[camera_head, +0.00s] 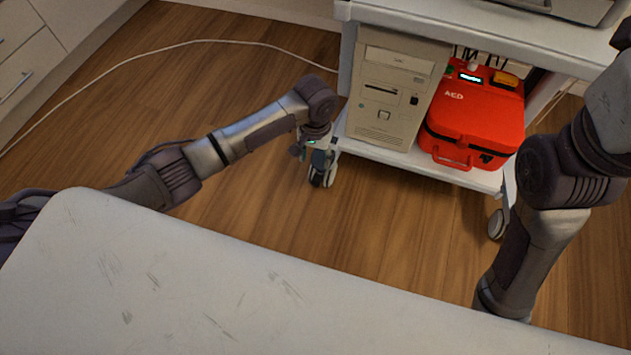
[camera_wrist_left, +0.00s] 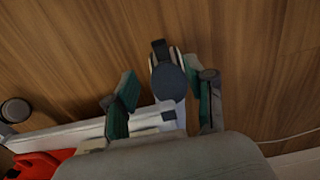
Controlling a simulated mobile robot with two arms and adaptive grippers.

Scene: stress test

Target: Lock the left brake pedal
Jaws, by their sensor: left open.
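The cart's left caster (camera_head: 322,170) stands on the floor under the cart's left front corner. In the left wrist view the caster (camera_wrist_left: 170,82) has a dark round face and a dark tab at its top. I cannot tell for sure whether that tab is the brake pedal. My left gripper (camera_head: 312,148) is just above and beside this caster. In the wrist view its green-padded fingers are apart on either side of the caster, with nothing held. My right arm reaches down at the right, but its gripper is hidden or out of frame.
The white cart (camera_head: 405,158) carries a beige computer tower (camera_head: 393,90) and a red AED case (camera_head: 470,118) on its lower shelf. Its right caster (camera_head: 497,224) stands near my right arm. A scuffed white surface (camera_head: 200,290) fills the foreground. A white cable (camera_head: 150,56) crosses the open wooden floor.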

